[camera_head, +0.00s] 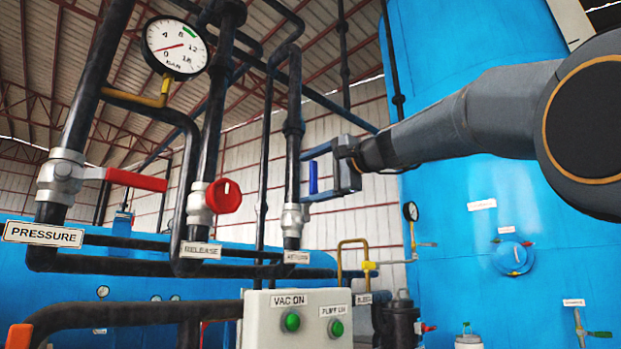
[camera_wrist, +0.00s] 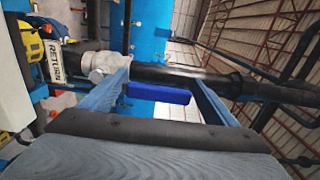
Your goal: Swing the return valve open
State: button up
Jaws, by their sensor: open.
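The return valve (camera_head: 293,217) is a pale metal body on a dark vertical pipe, above a small white label. Its blue handle (camera_head: 313,177) stands upright, roughly along the pipe. My gripper (camera_head: 314,175) reaches in from the right, open, with one finger above and one below the handle's level. In the wrist view, the blue handle (camera_wrist: 160,94) lies between my spread fingers (camera_wrist: 163,82), with a gap at its right end. The left finger overlaps the pale valve body (camera_wrist: 98,64), so I cannot tell whether they touch. The RETURN label (camera_wrist: 54,62) is readable there.
The red-handled pressure valve (camera_head: 135,180) and red release knob (camera_head: 223,196) are to the left. A gauge (camera_head: 175,46) hangs above them. A control box (camera_head: 265,325) with green buttons stands below. A blue tank (camera_head: 470,230) fills the right side.

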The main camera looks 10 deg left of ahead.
jog(key=b+v, duration=0.1)
jog(key=v, duration=0.6)
jog(key=shift+s+d+b, duration=0.25)
jog(key=shift+d+b, duration=0.1)
jog(key=shift+b, duration=0.05)
jog(key=s+d+f+n+g+h+p, duration=0.1)
jog(key=d+f+g+h+p, duration=0.3)
jog(key=f, duration=1.6)
jog(key=s+d+f+h+p, duration=0.15)
jog(key=d+f+h, duration=0.45)
jog(key=f, duration=1.4)
jog(key=s+d+f+n+g+h+p, duration=0.1)
jog(key=s+d+f, duration=0.3)
jog(key=s+f, duration=0.4)
jog(key=s+d+f+n+g+h+p, duration=0.1)
jog(key=s+d+f+n+g+p, duration=0.2)
jog(key=s+d+f, duration=0.2)
jog(key=s+d+f+n+g+h+p, duration=0.2)
jog(key=s+d+f, duration=0.3)
jog(key=s+f, duration=0.6)
jog(key=s+g, duration=0.1)
jog(key=s, duration=0.4)
